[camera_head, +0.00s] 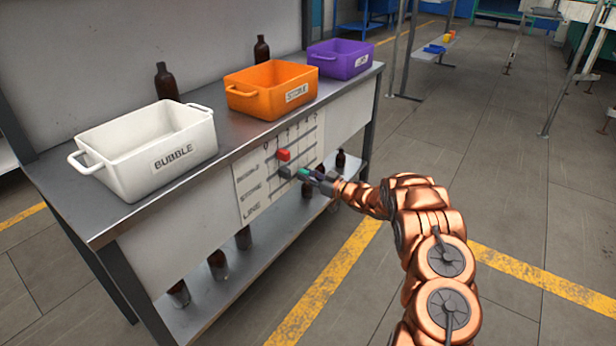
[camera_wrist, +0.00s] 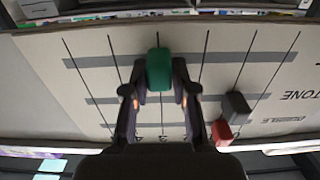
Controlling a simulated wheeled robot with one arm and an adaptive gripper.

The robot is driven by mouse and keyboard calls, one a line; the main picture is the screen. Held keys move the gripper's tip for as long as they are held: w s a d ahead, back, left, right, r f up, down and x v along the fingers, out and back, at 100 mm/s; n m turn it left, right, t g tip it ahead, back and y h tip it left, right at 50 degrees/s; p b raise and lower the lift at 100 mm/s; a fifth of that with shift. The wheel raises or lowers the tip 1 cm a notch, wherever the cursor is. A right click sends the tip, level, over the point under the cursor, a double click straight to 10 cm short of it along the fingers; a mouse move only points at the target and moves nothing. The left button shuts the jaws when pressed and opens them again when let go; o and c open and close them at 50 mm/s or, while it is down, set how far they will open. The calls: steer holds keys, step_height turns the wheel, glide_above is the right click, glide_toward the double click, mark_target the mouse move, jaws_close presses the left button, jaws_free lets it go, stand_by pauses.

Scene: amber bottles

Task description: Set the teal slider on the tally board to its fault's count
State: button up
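The tally board (camera_head: 243,178) hangs on the bench front, with rows reading BUBBLE, STONE and LINE. The wrist view shows the board (camera_wrist: 60,100) upside down. The teal slider (camera_wrist: 159,70) is on the LINE bar, at a vertical line that seems to be numbered 3. My gripper (camera_wrist: 160,75) has a finger against each side of it, and both fingers look closed on it. In the head view, the teal slider (camera_head: 303,173) is partly hidden by my gripper (camera_head: 318,181). The red slider (camera_wrist: 221,132) is on BUBBLE and the grey slider (camera_wrist: 237,107) is on STONE, both nearer the labels.
On the bench top (camera_head: 238,128) stand a white BUBBLE bin (camera_head: 172,158), an orange STONE bin (camera_head: 265,98) and a purple bin (camera_head: 335,64). Amber bottles (camera_head: 166,84) stand behind the bins. Several more bottles (camera_head: 217,263) are on the lower shelf.

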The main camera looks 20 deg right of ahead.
steer(key=o, duration=0.4)
steer(key=shift+s+d, duration=0.1)
steer(key=v, duration=1.2)
stand_by(0.3)
